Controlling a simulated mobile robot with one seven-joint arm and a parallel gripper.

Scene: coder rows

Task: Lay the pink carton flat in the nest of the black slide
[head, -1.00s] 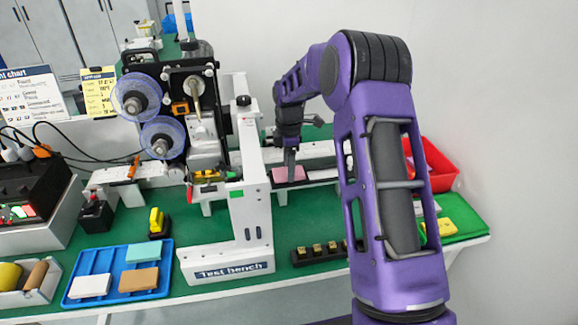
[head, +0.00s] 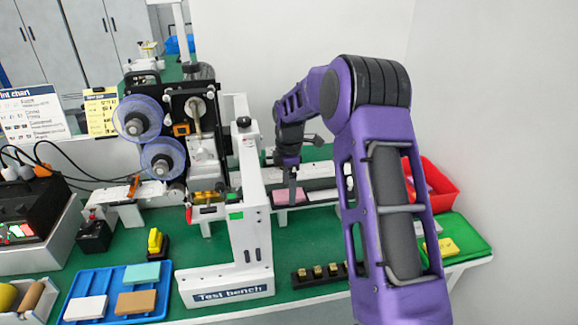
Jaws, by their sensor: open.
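The pink carton (head: 287,198) lies flat on the slide, just right of the white test bench upright. The black slide (head: 318,196) shows as a dark strip running right from the carton. Its nest cannot be made out from here. My gripper (head: 292,196) points down at the carton from above, at its right part. The gripper is open; its fingers are small in view, and whether they touch the carton cannot be told. My arm hides the right end of the slide.
The test bench (head: 232,291) with its printer and reels stands close left of my gripper. A blue tray (head: 100,286) with several cartons is at front left. A red bin (head: 443,188) and a green tray (head: 462,233) are at right. A black rack (head: 320,275) lies in front.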

